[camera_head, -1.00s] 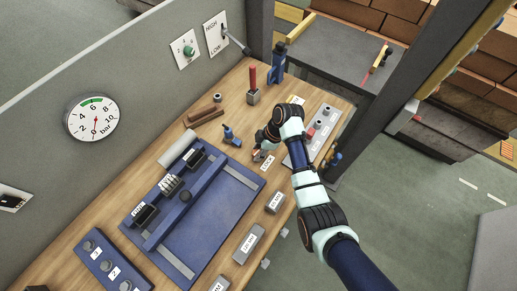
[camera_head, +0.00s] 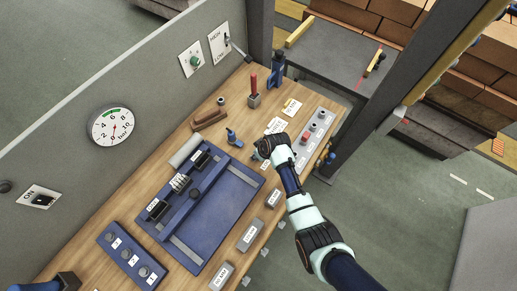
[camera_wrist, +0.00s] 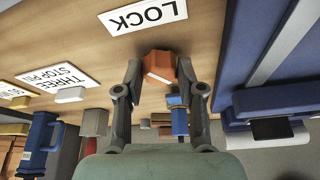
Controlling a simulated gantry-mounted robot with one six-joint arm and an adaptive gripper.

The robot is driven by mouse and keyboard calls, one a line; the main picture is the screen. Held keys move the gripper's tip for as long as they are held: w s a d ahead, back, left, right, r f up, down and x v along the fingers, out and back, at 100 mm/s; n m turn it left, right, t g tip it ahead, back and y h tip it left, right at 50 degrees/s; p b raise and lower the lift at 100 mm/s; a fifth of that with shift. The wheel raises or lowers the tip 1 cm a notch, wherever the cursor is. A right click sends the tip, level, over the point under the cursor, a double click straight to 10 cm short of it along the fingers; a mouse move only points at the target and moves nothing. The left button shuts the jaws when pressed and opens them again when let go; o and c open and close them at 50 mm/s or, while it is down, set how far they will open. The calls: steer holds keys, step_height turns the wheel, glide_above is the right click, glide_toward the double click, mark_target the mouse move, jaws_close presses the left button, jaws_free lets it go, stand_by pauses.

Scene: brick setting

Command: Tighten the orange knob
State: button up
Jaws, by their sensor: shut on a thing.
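The orange knob (camera_wrist: 160,67) shows in the wrist view as a small faceted piece standing on the wooden bench beside the white LOCK label (camera_wrist: 143,15). My gripper (camera_wrist: 159,70) has one finger on each side of it and is shut on it. In the head view my gripper (camera_head: 260,152) is low over the bench, right of the blue fixture plate. The knob is mostly hidden there by my wrist and is too small to make out.
The blue fixture plate (camera_head: 218,235) lies close to the left. A grey strip with buttons (camera_head: 319,125) lies to the right. A small blue part (camera_head: 234,139) and a red-handled tool (camera_head: 254,90) stand behind. Grey labelled blocks (camera_head: 250,236) line the front edge.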

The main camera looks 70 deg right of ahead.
steer(key=m+p, duration=0.1)
steer(key=m, duration=0.1)
steer(key=m+g+h, duration=0.1)
steer(key=m, duration=0.2)
steer(key=shift+w+a+r+m+h+p, duration=0.1)
steer(key=shift+w+a+m+h+p, duration=0.1)
steer(key=shift+m+h+p, duration=0.15)
steer(key=m+g, duration=0.1)
steer(key=m, duration=0.1)
steer(key=m+g+b, duration=0.1)
steer(key=m, duration=0.2)
steer(key=shift+w+m+g+h, duration=0.1)
steer(key=shift+m+g+h, duration=0.2)
steer(key=shift+m+h, duration=0.05)
steer(key=o, duration=1.1)
steer(key=shift+o, duration=0.2)
steer(key=v, duration=1.2)
steer(key=shift+w, duration=0.1)
